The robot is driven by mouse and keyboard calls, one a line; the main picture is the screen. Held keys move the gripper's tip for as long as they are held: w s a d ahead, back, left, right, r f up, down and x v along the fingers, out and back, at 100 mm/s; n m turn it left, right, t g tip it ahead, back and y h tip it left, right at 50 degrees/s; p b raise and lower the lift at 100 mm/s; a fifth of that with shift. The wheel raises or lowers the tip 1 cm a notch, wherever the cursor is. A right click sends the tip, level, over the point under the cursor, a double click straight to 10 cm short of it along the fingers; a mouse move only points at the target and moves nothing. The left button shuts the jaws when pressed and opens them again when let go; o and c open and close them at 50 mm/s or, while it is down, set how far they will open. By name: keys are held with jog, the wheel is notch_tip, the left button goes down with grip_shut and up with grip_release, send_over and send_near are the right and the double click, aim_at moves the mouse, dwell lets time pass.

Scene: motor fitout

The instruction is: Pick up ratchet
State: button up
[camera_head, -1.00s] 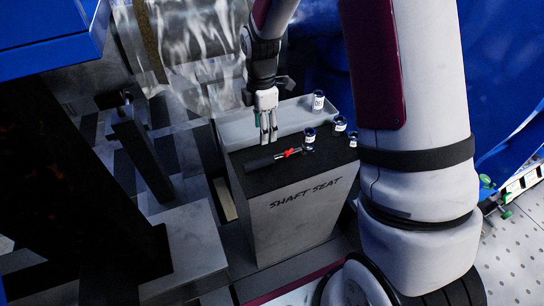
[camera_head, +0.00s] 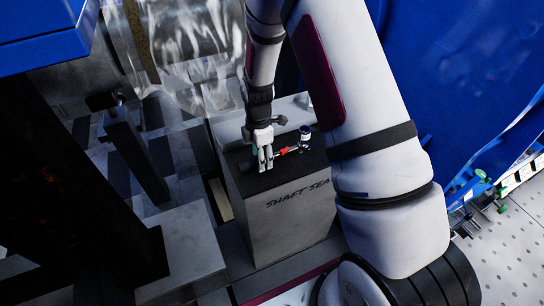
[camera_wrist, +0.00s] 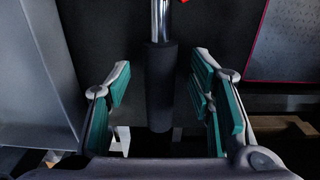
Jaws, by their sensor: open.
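The ratchet (camera_head: 287,150) lies on the dark top of the box marked "SHAFT SEAT" (camera_head: 290,225). Its red part shows just right of my gripper (camera_head: 265,161) in the head view, and most of its handle is hidden or too dark to make out there. In the wrist view the ratchet's black grip (camera_wrist: 160,95) and chrome shaft run up the middle of the picture. My gripper (camera_wrist: 161,82) is open, with green pads on either side of the black grip and a gap on both sides. The ratchet's head is out of the wrist view.
A dark socket with a white label (camera_head: 304,135) stands on the box by the ratchet's head end. My arm covers the box's right part. A grey post (camera_head: 135,155) stands on the left, and a blue surface (camera_head: 440,90) fills the right.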

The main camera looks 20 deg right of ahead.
jog(key=shift+f, duration=0.4)
jog(key=shift+c, duration=0.4)
grip_shut()
jog(key=shift+r, duration=0.1)
